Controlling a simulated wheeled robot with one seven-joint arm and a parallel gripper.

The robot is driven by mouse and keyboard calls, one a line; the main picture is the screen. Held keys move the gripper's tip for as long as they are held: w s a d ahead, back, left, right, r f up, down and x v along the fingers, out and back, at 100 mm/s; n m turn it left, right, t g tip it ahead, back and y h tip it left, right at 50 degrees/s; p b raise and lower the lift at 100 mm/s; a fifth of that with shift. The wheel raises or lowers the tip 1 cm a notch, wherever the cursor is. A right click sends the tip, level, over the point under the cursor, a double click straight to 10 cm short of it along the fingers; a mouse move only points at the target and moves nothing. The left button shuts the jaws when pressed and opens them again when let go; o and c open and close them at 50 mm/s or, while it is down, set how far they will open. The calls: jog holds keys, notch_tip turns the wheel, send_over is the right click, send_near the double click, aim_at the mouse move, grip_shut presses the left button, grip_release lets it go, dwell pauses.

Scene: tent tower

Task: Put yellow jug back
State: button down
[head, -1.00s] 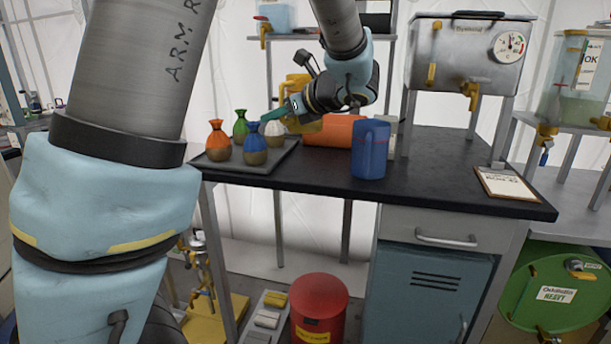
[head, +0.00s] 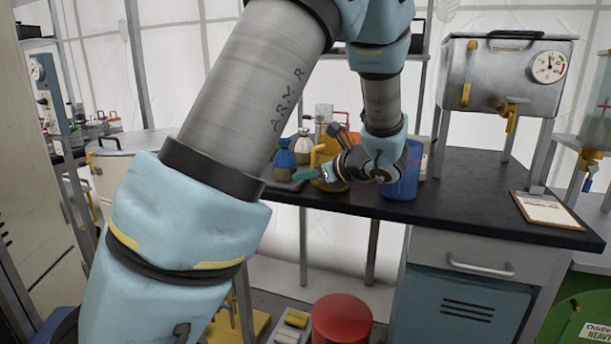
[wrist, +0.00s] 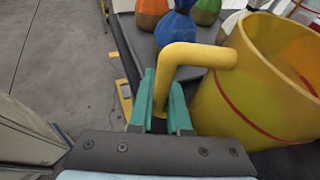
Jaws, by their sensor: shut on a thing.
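The yellow jug (wrist: 260,90) fills the right of the wrist view, with a red line around its wall. Its yellow handle (wrist: 192,56) runs down between the teal fingers of my gripper (wrist: 160,108), which is shut on it. In the head view the yellow jug (head: 325,164) is mostly behind my wrist, at the front edge of the black bench. Whether the jug touches the bench top is hidden.
A blue jug (head: 405,172) stands right of my wrist. Blue and white tied pouches (head: 285,160) sit on a grey tray (wrist: 145,45) beside the yellow jug. A clipboard (head: 547,208) lies at the right of the black bench (head: 470,195). A steel tank (head: 505,75) stands behind.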

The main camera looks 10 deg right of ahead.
jog(key=shift+f, duration=0.1)
jog(key=c, duration=0.9)
grip_release()
jog(key=shift+d+r, duration=0.1)
jog(key=shift+r, duration=0.1)
jog(key=v, duration=1.2)
jog(key=s+a+f+n+g+h, duration=0.2)
jog(key=a+f+n+g, duration=0.1)
jog(key=a+n, duration=0.5)
jog(key=s+a+f+n+g+h, duration=0.3)
jog(key=a+f+n, duration=0.3)
jog(key=n, duration=0.4)
jog(key=s+a+f+n+g+h, duration=0.3)
jog(key=a+f+n, duration=0.1)
jog(key=a+n, duration=0.5)
jog(key=shift+a+f, duration=0.3)
